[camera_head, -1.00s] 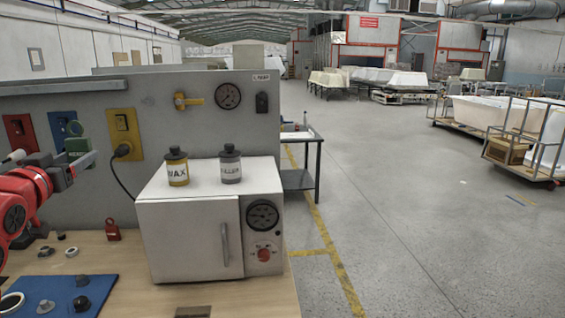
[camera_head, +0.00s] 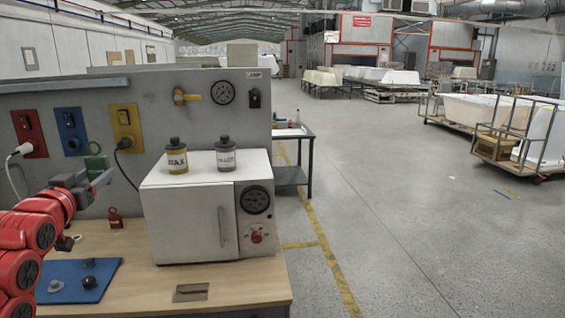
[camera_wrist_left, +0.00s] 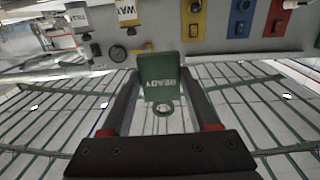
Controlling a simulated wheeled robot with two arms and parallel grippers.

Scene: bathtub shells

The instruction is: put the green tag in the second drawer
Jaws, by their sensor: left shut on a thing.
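The green tag (camera_head: 97,166) is held by my left gripper (camera_head: 98,184) above the left part of the workbench, in front of the grey back panel. In the left wrist view, the green tag (camera_wrist_left: 160,72) shows "READY" upside down and sits between the two fingers. A round hole shows at its lower end. The left gripper is shut on it. My right gripper is not in view. No drawer can be made out; the front below the bench top is out of view.
A white oven-like box (camera_head: 205,215) stands on the bench (camera_head: 150,285), with a WAX bottle (camera_head: 177,158) and a grey bottle (camera_head: 226,155) on top. A red tag (camera_head: 115,218) stands near the panel. A blue mat (camera_head: 70,292) holds small parts. Open floor lies right.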

